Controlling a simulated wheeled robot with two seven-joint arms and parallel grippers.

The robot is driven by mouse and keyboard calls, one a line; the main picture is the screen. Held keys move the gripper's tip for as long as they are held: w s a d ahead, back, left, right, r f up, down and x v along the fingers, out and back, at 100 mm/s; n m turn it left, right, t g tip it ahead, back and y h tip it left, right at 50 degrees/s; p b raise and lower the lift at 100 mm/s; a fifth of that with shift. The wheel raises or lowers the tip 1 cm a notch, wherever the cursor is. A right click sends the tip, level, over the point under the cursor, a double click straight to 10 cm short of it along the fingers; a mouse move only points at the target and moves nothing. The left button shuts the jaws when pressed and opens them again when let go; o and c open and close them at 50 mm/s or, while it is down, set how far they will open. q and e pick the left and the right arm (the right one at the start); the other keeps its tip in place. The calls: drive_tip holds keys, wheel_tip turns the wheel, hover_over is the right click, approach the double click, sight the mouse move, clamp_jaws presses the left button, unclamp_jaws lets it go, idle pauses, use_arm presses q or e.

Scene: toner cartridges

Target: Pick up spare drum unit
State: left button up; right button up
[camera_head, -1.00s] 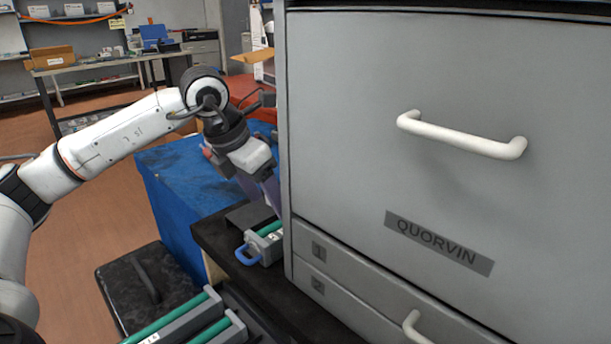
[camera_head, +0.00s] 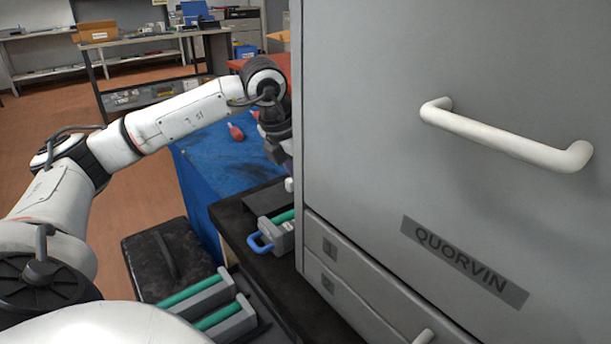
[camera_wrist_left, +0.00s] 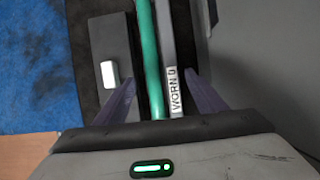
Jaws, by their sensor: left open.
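A grey drum unit with a green roller and a blue loop handle (camera_head: 270,239) lies on the black tabletop beside the printer, its far part hidden by the printer. In the left wrist view, a unit with a green roller (camera_wrist_left: 149,60) carries a white label starting "WORN D". My left gripper (camera_wrist_left: 163,100) is open, with its two purple fingers apart over this unit, one to each side of the roller and label. In the head view its fingers are hidden behind the printer. Two more green-roller units (camera_head: 212,302) lie at lower left; their labels are unreadable. My right gripper is out of view.
The large grey printer (camera_head: 470,200) with white handles fills the right side. A blue-covered table (camera_head: 215,165) with red objects stands behind. A black case (camera_head: 165,262) sits at left. A dark block with a white tab (camera_wrist_left: 108,73) lies beside the labelled unit.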

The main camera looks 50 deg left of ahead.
use_arm(q)
drive_tip(key=b+x, duration=0.1)
drive_tip(key=x, duration=0.4)
drive_tip(key=shift+f, duration=0.25)
drive_tip(key=shift+w+f, duration=0.3)
drive_tip(key=shift+f, duration=0.15)
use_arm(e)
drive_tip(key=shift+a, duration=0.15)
